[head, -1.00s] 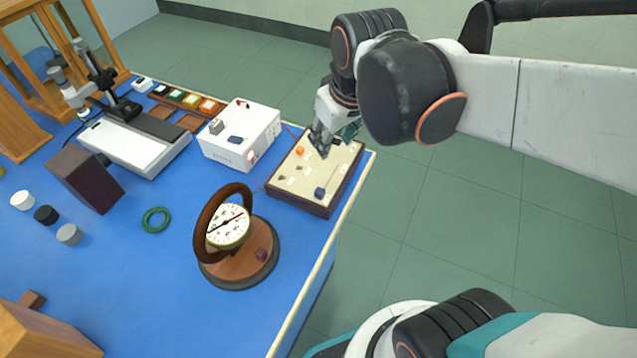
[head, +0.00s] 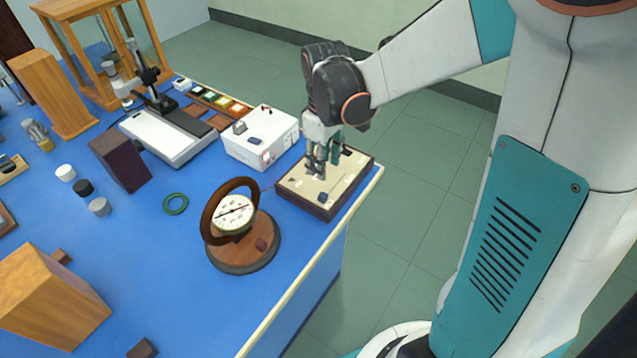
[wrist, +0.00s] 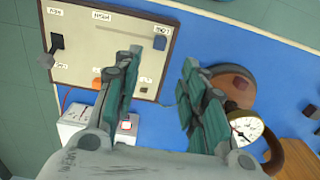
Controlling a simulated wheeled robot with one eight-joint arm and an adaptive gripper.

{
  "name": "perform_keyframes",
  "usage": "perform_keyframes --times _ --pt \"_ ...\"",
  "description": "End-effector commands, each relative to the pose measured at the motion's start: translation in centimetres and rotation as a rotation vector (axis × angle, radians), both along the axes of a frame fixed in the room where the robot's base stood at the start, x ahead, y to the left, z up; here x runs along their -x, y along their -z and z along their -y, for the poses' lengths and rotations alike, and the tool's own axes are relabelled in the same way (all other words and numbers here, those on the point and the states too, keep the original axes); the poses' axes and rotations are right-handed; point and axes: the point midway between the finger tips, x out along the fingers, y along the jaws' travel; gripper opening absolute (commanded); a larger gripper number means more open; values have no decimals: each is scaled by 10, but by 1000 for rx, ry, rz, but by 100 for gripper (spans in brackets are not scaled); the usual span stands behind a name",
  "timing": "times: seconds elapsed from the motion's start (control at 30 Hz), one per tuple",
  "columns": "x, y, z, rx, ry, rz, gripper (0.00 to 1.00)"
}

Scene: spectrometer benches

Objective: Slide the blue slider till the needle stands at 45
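The blue slider (head: 323,197) is a small dark-blue block near the front edge of the cream control board (head: 298,190). The dial also shows in the wrist view (wrist: 243,128).
A white box (head: 262,140) stands behind and left of the board. A dark block (wrist: 57,42) is on the board's far end. The bench's edge (head: 310,265) runs close to the board's right side.

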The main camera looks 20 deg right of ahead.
Motion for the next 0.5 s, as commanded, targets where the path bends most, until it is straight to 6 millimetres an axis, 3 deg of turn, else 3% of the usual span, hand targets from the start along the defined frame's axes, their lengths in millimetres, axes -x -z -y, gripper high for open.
perform_keyframes --times 0.2,0.5 --pt "0 47 0 0 1 1 38" --pt "0 99 0 0 1 1 38"
